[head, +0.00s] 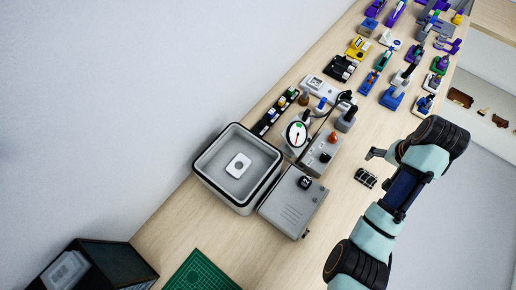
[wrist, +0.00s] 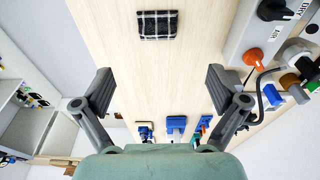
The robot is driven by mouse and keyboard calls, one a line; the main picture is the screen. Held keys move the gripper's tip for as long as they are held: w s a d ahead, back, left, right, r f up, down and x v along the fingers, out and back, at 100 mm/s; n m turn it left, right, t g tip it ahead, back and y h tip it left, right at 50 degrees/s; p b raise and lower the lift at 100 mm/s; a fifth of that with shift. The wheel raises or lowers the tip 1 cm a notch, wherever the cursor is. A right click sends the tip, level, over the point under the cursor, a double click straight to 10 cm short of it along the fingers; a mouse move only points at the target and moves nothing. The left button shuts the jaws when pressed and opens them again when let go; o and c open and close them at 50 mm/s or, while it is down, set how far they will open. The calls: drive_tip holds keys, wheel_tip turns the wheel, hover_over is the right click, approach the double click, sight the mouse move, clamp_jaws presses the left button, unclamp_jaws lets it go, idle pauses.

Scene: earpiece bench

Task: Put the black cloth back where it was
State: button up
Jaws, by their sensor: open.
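The black cloth (head: 365,177) is a small folded dark piece with white grid lines. It lies flat on the wooden bench, right of the grey box in the head view. In the wrist view the cloth (wrist: 157,25) is at the top centre, beyond my fingertips. My gripper (head: 376,153) is beside the cloth in the head view, and its fingers are partly hidden by my arm. In the wrist view my gripper (wrist: 158,80) is open and empty, its two fingers wide apart and not touching the cloth.
A grey box with orange and black knobs (wrist: 255,57) stands right of the fingers in the wrist view. The head view shows an open grey bin (head: 207,176), a green mat (head: 203,272) and several small coloured devices. Bare bench surrounds the cloth.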

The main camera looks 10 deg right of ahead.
drive_tip(key=w+a+r+n+t+h, duration=0.1)
drive_tip(key=w+a+n+t, duration=0.3)
drive_tip(key=a, duration=0.6)
drive_tip(key=w+a+r+n+t+h, duration=0.1)
drive_tip(key=w+a, duration=0.6)
drive_tip(key=a, duration=0.2)
drive_tip(key=s+a+r+n+t+y, duration=0.1)
drive_tip(key=a+r+t, duration=0.1)
drive_tip(key=a, duration=0.5)
drive_tip(key=s+a+r+n+t+y, duration=0.1)
drive_tip(key=s+a+r+n+t, duration=0.1)
drive_tip(key=a+r, duration=0.3)
drive_tip(key=s+a+r+n+t+y, duration=0.1)
drive_tip(key=a+r+n+t, duration=0.1)
drive_tip(key=a, duration=0.8)
drive_tip(key=shift+s+a+r+t, duration=0.3)
drive_tip(key=shift+a+r, duration=0.1)
drive_tip(key=shift+r, duration=0.45)
